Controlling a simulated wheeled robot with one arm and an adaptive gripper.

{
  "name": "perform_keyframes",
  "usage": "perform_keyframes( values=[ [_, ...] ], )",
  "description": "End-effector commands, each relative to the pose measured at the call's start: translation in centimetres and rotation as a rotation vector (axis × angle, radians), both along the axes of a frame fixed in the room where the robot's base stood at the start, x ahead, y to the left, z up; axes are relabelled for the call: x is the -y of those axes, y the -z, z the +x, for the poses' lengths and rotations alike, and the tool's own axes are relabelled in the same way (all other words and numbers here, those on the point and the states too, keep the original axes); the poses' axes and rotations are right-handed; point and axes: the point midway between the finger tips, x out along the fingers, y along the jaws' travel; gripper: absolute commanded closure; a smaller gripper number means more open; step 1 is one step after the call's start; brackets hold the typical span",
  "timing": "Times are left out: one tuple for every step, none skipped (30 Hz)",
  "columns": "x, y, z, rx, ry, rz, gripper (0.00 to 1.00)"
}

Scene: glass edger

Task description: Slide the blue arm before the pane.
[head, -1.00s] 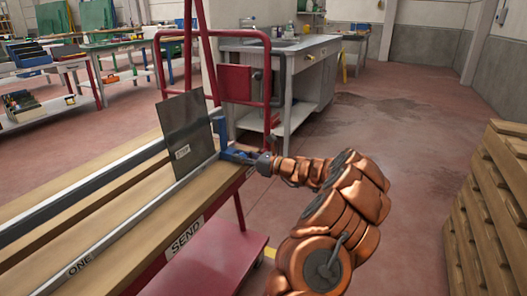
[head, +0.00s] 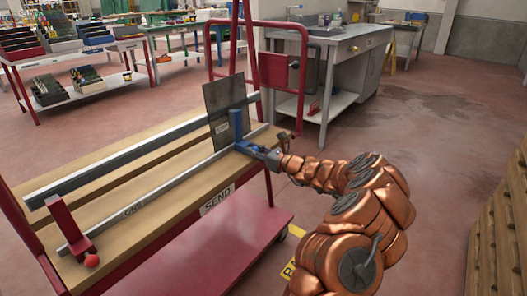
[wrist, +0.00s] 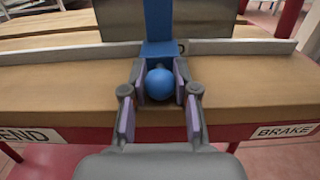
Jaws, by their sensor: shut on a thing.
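The blue arm (head: 237,126) stands upright on the front rail, in front of the dark glass pane (head: 213,103), right of the pane's middle in the head view. In the wrist view the blue arm (wrist: 157,22) crosses the lower part of the pane (wrist: 117,22), with pane showing on both sides. My gripper (head: 271,157) reaches in from the right. In the wrist view its fingers (wrist: 160,78) are closed around the blue ball knob (wrist: 160,85) at the near end of the arm. Whether arm and pane touch cannot be told.
A red arm (head: 66,220) with a red ball sits at the rail's left end. The rail (head: 175,186) between the arms is clear. A red frame (head: 257,24) and a sink bench (head: 345,52) stand behind; wooden slats (head: 497,225) stand at right.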

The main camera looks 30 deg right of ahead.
Motion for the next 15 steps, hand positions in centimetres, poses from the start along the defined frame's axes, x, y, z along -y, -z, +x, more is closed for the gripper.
perform_keyframes(
  values=[
    [-0.18, 0.11, 0.21, -0.002, 0.0, -0.002, 1.0],
    [-0.24, 0.11, 0.31, -0.002, 0.0, -0.002, 1.0],
    [-0.31, 0.1, 0.4, -0.002, 0.0, -0.002, 1.0],
    [-0.35, 0.1, 0.46, -0.002, 0.001, -0.002, 1.0],
    [-0.38, 0.11, 0.5, -0.002, 0.001, -0.002, 1.0],
    [-0.39, 0.1, 0.53, -0.001, 0.001, -0.002, 1.0],
    [-0.37, 0.11, 0.54, -0.001, 0.002, -0.002, 1.0],
    [-0.34, 0.1, 0.54, -0.001, 0.002, -0.002, 1.0],
    [-0.33, 0.1, 0.54, -0.001, 0.002, -0.002, 1.0],
    [-0.32, 0.1, 0.54, -0.001, 0.003, -0.002, 1.0],
    [-0.3, 0.1, 0.53, -0.001, 0.003, -0.002, 1.0],
    [-0.29, 0.1, 0.53, -0.001, 0.003, -0.002, 1.0],
    [-0.29, 0.1, 0.52, -0.001, 0.003, -0.002, 1.0],
    [-0.29, 0.1, 0.52, -0.001, 0.003, -0.002, 1.0],
    [-0.27, 0.1, 0.51, -0.001, 0.003, -0.002, 1.0]
  ],
)
